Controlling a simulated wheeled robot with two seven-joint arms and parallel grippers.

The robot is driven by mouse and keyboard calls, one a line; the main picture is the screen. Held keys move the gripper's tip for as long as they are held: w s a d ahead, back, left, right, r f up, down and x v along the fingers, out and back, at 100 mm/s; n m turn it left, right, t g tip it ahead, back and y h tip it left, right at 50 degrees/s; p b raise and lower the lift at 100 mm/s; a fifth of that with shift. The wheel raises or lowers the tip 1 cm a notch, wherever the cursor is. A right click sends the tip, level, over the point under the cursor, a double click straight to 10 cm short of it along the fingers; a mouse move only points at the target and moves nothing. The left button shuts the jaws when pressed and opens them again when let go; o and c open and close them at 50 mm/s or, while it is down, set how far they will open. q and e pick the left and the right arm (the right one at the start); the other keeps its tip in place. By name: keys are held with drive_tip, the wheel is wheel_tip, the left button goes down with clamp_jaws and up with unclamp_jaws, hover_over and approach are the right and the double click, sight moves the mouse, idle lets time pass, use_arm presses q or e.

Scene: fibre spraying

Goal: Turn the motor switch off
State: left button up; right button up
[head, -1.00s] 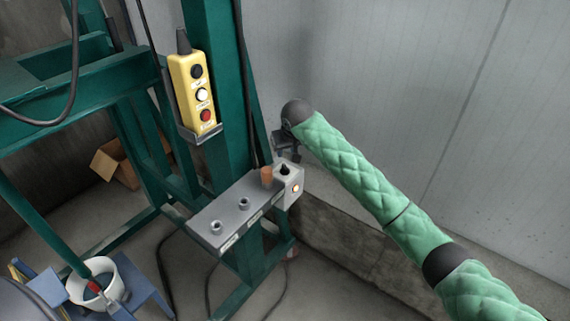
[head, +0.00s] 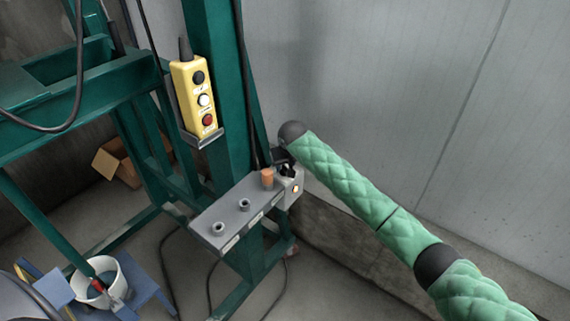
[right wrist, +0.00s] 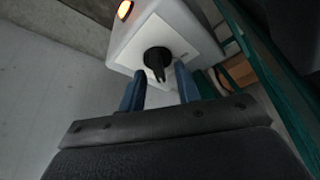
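The motor switch is a black rotary knob (right wrist: 158,60) on a pale box (head: 291,190) at the right end of a grey shelf. A lit lamp (head: 296,188) sits on the box; it glows orange in the right wrist view (right wrist: 125,9). My right gripper (right wrist: 160,85) is open, with its two blue fingers on either side of the knob's near end. I cannot tell whether they touch it. In the head view the right gripper (head: 285,163) is small and dark at the box's top, largely hiding the knob. My left gripper is not in view.
The grey shelf (head: 232,228) carries two metal sockets and an orange-brown cylinder (head: 267,178). A yellow button pendant (head: 194,98) hangs on the green frame (head: 232,110) above. A white bucket (head: 122,274) stands lower left. The grey wall (head: 400,80) is behind my arm.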

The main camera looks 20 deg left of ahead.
clamp_jaws()
